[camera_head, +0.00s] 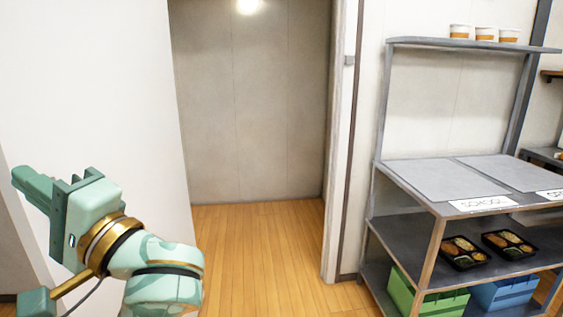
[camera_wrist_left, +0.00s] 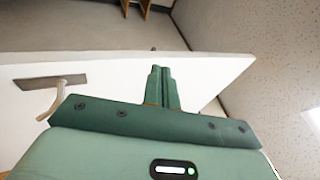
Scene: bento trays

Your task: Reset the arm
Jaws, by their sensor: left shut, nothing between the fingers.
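My left gripper (camera_head: 32,184) is raised at the left side of the head view, in front of a white wall or panel. Its arm is bent and mint green with gold and black rings. In the left wrist view its two green fingers (camera_wrist_left: 161,88) are together, with nothing between them. Behind them is a white panel (camera_wrist_left: 215,72) with a grey metal handle (camera_wrist_left: 50,82). My right gripper is not in either view.
A grey shelf rack (camera_head: 385,180) stands at the right. It holds black bento trays (camera_head: 463,253), several cups (camera_head: 485,34), a green crate (camera_head: 400,290) and a blue crate (camera_head: 503,294). The wooden floor (camera_head: 265,245) in the middle is clear.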

